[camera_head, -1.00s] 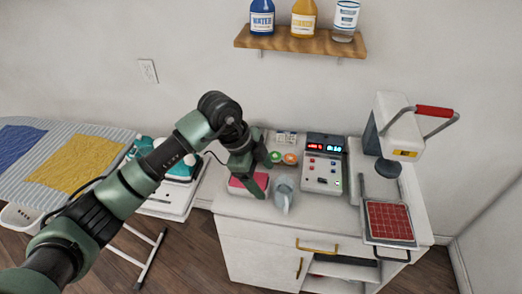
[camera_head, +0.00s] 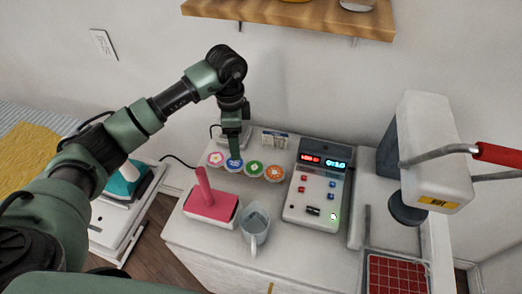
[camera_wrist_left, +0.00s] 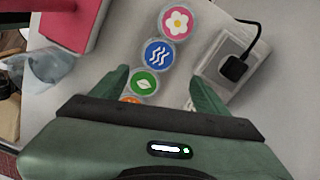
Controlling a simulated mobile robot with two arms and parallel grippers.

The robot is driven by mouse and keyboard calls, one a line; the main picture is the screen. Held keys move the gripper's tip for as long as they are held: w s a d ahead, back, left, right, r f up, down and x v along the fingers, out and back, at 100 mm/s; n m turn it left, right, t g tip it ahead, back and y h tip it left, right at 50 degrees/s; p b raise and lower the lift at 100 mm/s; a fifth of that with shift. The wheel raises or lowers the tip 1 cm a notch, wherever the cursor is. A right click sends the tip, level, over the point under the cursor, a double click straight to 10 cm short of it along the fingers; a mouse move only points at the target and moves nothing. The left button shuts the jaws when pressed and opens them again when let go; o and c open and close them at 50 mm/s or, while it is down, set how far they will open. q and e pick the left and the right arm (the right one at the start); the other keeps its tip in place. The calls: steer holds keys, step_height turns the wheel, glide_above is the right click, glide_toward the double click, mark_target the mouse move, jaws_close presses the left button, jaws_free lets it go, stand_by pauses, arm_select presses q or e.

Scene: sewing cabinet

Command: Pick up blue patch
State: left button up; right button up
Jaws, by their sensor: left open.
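The round blue patch with white waves (camera_head: 234,164) lies in a row of round patches on the white cabinet top. In the head view my left gripper (camera_head: 233,148) points down over it and hides part of it. In the left wrist view the blue patch (camera_wrist_left: 158,54) lies just beyond the fingertips. My left gripper (camera_wrist_left: 157,82) is open and empty there, with the green patch (camera_wrist_left: 142,82) showing between its fingers. The exact height above the patches is hard to tell. My right gripper is not in view.
A pink flower patch (camera_head: 215,158), a green patch (camera_head: 254,169) and an orange patch (camera_head: 274,173) share the row. A pink-handled block (camera_head: 211,205) and a glass pitcher (camera_head: 255,228) stand in front. A control box (camera_head: 316,188) and a press (camera_head: 430,150) stand to the right.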

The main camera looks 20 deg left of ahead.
mark_target(235, 162)
arm_select(q)
steer(key=shift+w+a+f, duration=0.15)
steer(key=shift+f, duration=0.1)
steer(key=f, duration=0.1)
steer(key=s+f+p, duration=0.1)
steer(key=f, duration=0.1)
steer(key=shift+s+a, duration=0.15)
steer(key=shift+a, duration=0.05)
step_height(235, 162, down, 4)
steer(key=shift+p, duration=0.75)
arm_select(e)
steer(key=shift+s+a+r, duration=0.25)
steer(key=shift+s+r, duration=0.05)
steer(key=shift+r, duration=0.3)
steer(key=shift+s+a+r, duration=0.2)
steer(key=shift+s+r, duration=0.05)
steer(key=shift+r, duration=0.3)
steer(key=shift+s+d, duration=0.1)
arm_select(q)
steer(key=shift+f, duration=0.2)
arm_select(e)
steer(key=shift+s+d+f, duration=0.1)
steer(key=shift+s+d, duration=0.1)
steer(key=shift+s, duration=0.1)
